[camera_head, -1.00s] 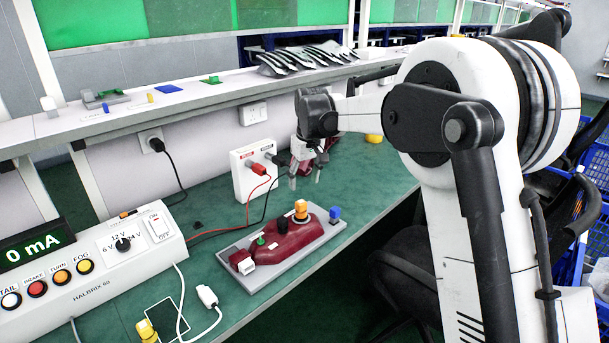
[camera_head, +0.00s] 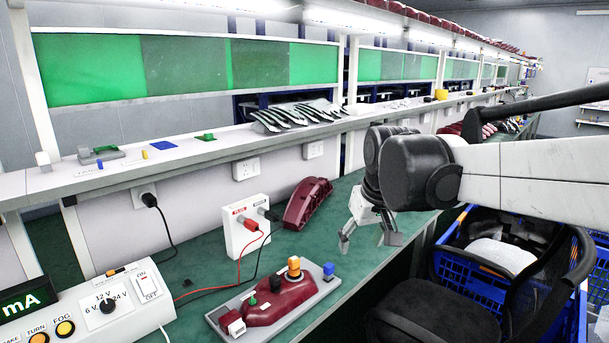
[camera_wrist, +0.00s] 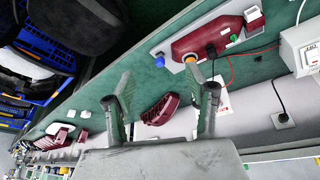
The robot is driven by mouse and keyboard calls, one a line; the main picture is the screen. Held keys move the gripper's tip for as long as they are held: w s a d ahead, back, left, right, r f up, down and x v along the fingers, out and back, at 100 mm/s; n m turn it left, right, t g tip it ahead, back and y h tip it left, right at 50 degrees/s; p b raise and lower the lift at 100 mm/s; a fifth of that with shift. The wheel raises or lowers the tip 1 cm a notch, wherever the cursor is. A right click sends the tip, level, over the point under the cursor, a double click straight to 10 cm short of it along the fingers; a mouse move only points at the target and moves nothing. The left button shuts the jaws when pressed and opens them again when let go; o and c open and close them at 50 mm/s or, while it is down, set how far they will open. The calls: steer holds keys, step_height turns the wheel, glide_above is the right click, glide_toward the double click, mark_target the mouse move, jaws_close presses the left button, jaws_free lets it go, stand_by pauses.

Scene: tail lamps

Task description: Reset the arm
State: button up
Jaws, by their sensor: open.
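My gripper (camera_head: 367,239) is open and empty. It hangs above the green bench top (camera_head: 218,252), near its front edge, to the right of a loose dark red lamp (camera_head: 308,203). The fingers also show spread apart in the wrist view (camera_wrist: 163,110), with the loose lamp (camera_wrist: 160,109) in view between them. My arm reaches in from the right in the head view. A red tail lamp (camera_head: 282,301) sits on a grey fixture plate with coloured connectors, left of and nearer than my gripper. It also shows at the top of the wrist view (camera_wrist: 208,43).
A white box with red and black plugs (camera_head: 243,228) stands on the bench. A tester with a switch and buttons (camera_head: 108,309) is at the lower left. A shelf (camera_head: 230,146) runs behind. A black chair (camera_head: 440,310) and blue crates (camera_head: 462,262) are at the right.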

steer(key=s+d+f+m+t, duration=0.1)
steer(key=s+d+f, duration=0.1)
steer(key=s, duration=0.5)
steer(key=s+d+f+m+t, duration=0.1)
steer(key=s+d+f, duration=0.1)
steer(key=s, duration=0.5)
steer(key=s+d+f+m, duration=0.1)
steer(key=s+d+f, duration=0.2)
steer(key=s, duration=0.5)
steer(key=shift+d+t+h, duration=0.4)
steer(key=shift+d, duration=0.15)
